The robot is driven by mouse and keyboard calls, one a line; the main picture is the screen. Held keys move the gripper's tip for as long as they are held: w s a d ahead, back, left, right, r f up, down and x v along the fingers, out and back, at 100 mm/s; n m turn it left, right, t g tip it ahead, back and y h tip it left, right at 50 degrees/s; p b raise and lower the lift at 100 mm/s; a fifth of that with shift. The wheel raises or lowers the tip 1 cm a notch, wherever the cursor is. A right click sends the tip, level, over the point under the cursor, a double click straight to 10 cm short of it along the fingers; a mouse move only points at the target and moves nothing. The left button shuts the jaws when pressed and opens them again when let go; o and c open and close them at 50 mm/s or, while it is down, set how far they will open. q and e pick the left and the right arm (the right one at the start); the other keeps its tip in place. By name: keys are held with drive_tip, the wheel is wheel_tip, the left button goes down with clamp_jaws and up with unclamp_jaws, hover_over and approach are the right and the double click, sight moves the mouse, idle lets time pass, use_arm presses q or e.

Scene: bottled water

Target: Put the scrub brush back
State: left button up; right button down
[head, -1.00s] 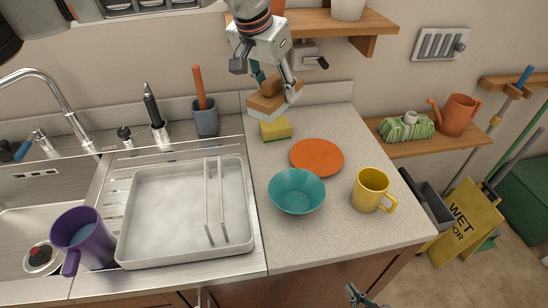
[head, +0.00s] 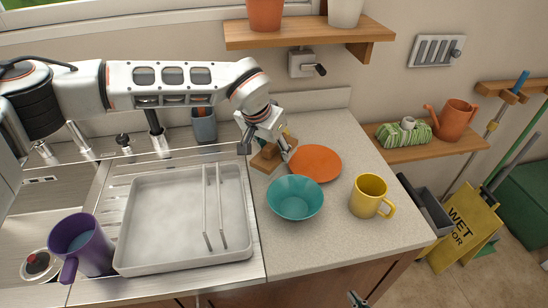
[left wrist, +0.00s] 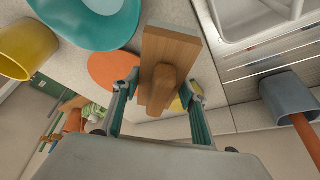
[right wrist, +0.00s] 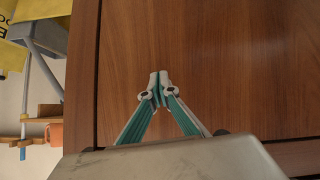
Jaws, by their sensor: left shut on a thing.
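The scrub brush (head: 262,161) has a flat wooden block and a wooden grip. The brush (left wrist: 172,45) is low over the counter, left of the orange plate and behind the teal bowl. I cannot tell whether it touches the counter.
The orange plate (head: 317,163), teal bowl (head: 295,198) and yellow mug (head: 369,195) stand close on the counter (head: 320,250). A yellow sponge (left wrist: 178,104) is mostly hidden behind the brush. A white tray (head: 180,262), purple mug (head: 82,246) and grey cup (head: 204,127) are left.

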sight(274, 158)
use_arm(q)
drive_tip(key=shift+f+b, duration=0.6)
drive_tip(key=shift+f, duration=1.15)
drive_tip(key=o, duration=1.2)
drive_tip(key=p+v, duration=0.1)
drive_tip(key=v, duration=1)
drive_tip(key=shift+r, duration=0.25)
drive_tip(key=shift+s+r, duration=0.15)
drive_tip(key=shift+r, duration=0.25)
